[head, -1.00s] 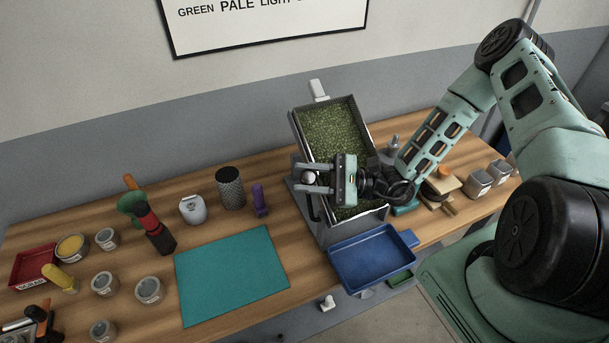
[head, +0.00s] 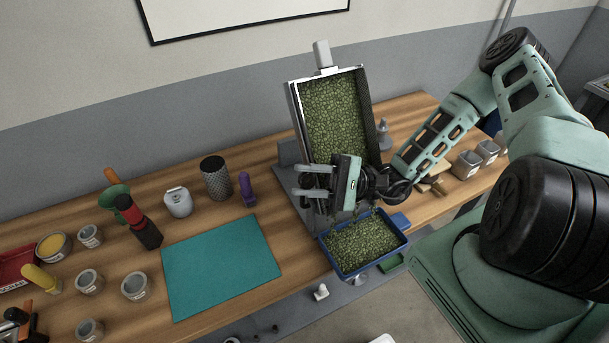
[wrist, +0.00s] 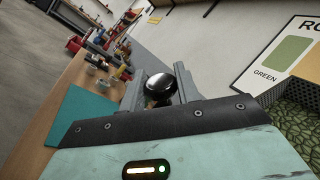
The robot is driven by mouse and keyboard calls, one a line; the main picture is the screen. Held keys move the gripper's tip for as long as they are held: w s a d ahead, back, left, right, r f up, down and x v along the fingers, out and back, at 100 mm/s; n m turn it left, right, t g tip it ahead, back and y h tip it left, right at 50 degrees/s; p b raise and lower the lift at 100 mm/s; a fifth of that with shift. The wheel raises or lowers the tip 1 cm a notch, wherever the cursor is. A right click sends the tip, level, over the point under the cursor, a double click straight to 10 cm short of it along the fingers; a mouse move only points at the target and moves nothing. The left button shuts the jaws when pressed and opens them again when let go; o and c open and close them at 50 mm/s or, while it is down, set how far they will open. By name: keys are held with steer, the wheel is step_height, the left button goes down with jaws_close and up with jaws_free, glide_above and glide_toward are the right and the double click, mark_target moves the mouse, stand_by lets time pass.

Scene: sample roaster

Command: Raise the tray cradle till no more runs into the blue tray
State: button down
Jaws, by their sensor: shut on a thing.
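The tray cradle (head: 336,110) is a metal-sided tray of green beans, tilted steeply with its far end raised. A thick layer of beans still covers its floor. The blue tray (head: 325,245) sits below its low front end and holds a broad layer of green beans. A few beans show between the cradle's lip and the blue tray, partly hidden by my gripper. My gripper (head: 305,182) is at the cradle's lower left side. In the wrist view, its fingers (wrist: 160,84) are shut on a round black knob (wrist: 158,88).
A teal mat (head: 220,268) lies left of the blue tray. A purple-handled tool (head: 247,188), a dark textured cylinder (head: 216,178) and a white canister (head: 178,202) stand behind it. Several small tins stand far left. Steel tins (head: 467,163) stand at the right.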

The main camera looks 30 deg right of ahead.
steer(key=shift+s+f+n, duration=0.1)
steer(key=shift+s+n, duration=0.2)
steer(key=shift+s, duration=0.05)
stand_by(0.4)
steer(key=c, duration=1.1)
jaws_free()
steer(key=shift+d, duration=0.1)
steer(key=shift+b+v, duration=3.35)
steer(key=shift+v, duration=5.35)
